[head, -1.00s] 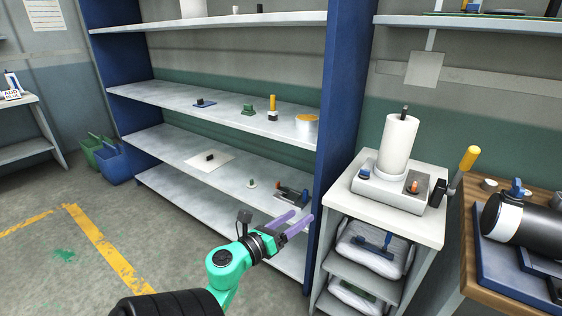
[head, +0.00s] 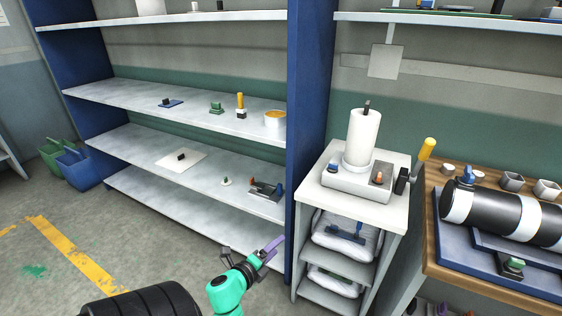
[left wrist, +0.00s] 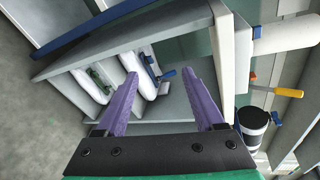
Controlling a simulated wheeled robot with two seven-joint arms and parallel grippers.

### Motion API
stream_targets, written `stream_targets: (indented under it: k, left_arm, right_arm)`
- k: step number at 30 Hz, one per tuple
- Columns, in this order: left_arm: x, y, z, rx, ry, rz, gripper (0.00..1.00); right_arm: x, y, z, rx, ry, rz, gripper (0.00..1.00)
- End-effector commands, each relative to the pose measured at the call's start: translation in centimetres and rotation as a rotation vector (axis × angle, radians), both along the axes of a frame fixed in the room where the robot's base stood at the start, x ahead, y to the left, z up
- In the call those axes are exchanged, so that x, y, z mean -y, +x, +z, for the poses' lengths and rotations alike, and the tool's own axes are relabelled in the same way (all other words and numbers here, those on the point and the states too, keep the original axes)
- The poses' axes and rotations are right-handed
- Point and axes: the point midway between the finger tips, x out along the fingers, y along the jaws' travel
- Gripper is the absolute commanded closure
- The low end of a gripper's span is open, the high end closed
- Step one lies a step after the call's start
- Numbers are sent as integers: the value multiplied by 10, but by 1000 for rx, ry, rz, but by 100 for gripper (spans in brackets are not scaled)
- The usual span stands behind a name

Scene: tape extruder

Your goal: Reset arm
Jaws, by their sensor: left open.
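My left gripper (head: 272,249) is low in the head view, in front of the blue post at the shelf's right end. Its purple fingers are apart with nothing between them, and they also show in the left wrist view (left wrist: 165,95). The green arm comes up from the bottom. In the left wrist view the fingers point toward the small white stand (left wrist: 185,105) and its lower shelves. My right gripper is in neither view.
A white stand (head: 395,214) carries a machine with a white roll (head: 362,138) and a yellow-handled crank (head: 427,149). A wooden table (head: 440,270) holds a black cylinder (head: 500,215). The shelf (head: 130,150) bears small parts. Floor is free at left.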

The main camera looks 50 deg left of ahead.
Motion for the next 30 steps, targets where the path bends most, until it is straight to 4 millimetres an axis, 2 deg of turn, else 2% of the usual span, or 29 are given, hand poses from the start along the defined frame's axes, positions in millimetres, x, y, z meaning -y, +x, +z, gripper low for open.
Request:
stream_targets:
  k: [9,11,14,15,17,18,20,21,24,27,30]
  left_arm:
    - [1,-1,-4,-7,-26,7,30]
    - [6,-3,-19,-32,-107,31,30]
    - [26,-17,-74,-129,-374,131,30]
    - [39,-29,-104,-189,-504,192,30]
    - [62,-56,-148,-292,-694,306,30]
    - [78,-78,-175,-367,-801,388,30]
    - [100,-117,-210,-479,-937,528,30]
    - [113,-146,-230,-552,-1007,627,30]
    - [134,-219,-261,-700,-1109,870,30]
    - [141,-270,-274,-781,-1142,1046,30]
    - [143,-290,-279,-806,-1148,1120,30]
  right_arm:
    - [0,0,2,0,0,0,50]
    - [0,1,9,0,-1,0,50]
    - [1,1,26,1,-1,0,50]
    - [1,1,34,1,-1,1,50]
    - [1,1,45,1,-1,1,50]
    - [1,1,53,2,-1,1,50]
    - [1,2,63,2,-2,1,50]
    - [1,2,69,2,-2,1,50]
    - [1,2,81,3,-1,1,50]
    - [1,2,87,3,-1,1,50]
    - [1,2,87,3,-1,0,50]
